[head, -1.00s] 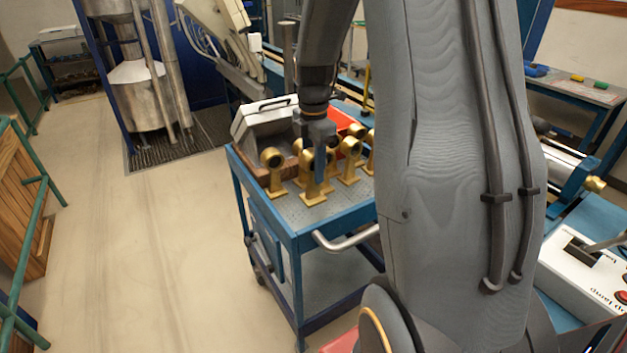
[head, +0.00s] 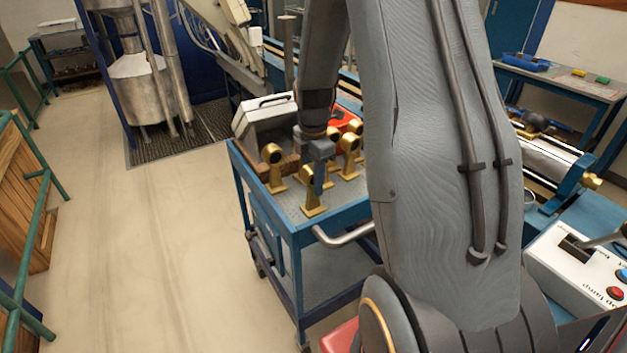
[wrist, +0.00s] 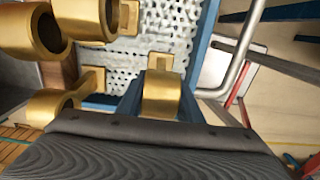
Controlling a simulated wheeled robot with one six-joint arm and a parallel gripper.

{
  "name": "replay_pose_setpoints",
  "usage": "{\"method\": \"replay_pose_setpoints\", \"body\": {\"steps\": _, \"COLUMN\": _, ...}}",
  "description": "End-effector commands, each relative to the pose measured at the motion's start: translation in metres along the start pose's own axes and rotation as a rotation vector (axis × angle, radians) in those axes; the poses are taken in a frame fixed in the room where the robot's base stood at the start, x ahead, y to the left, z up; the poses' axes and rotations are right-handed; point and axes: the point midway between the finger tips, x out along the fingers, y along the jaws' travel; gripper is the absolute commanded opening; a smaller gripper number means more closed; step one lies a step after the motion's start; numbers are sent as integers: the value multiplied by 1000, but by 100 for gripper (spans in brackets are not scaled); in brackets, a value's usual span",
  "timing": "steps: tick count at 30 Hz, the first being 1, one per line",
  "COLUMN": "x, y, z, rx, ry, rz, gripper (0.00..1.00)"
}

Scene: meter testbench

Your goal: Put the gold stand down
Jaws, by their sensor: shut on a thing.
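The gold stand (head: 312,204) is upright in my gripper (head: 319,180), over the front part of the blue cart's top (head: 292,208). In the head view the gripper hides much of the stand's upper part. In the wrist view the gold stand (wrist: 162,92) shows between my two blue fingers (wrist: 162,106), which are shut on it. Its flat base shows beyond its ring, over the perforated cart top. Whether the base touches the top, I cannot tell.
Other gold stands are close by: one at the left (head: 273,165), one at the right (head: 349,155), and more behind. A grey toolbox (head: 262,120) and a red bin (head: 340,115) stand at the cart's back. A handle (head: 345,236) juts from its front.

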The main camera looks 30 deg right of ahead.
Motion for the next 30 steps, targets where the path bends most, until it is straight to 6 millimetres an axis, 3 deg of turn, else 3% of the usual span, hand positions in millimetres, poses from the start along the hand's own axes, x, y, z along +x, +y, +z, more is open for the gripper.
{"method": "replay_pose_setpoints", "body": {"steps": 1, "x": 0, "y": 0, "z": 0, "rx": 0, "ry": 0, "rz": -1, "gripper": 38}}
{"method": "replay_pose_setpoints", "body": {"steps": 4, "x": 0, "y": 0, "z": 0, "rx": 0, "ry": 0, "rz": -1, "gripper": 51}}
{"method": "replay_pose_setpoints", "body": {"steps": 17, "x": -9, "y": 1, "z": 0, "rx": 0, "ry": -1, "rz": 3, "gripper": 51}}
{"method": "replay_pose_setpoints", "body": {"steps": 30, "x": -88, "y": 2, "z": 1, "rx": 0, "ry": -2, "rz": 5, "gripper": 51}}
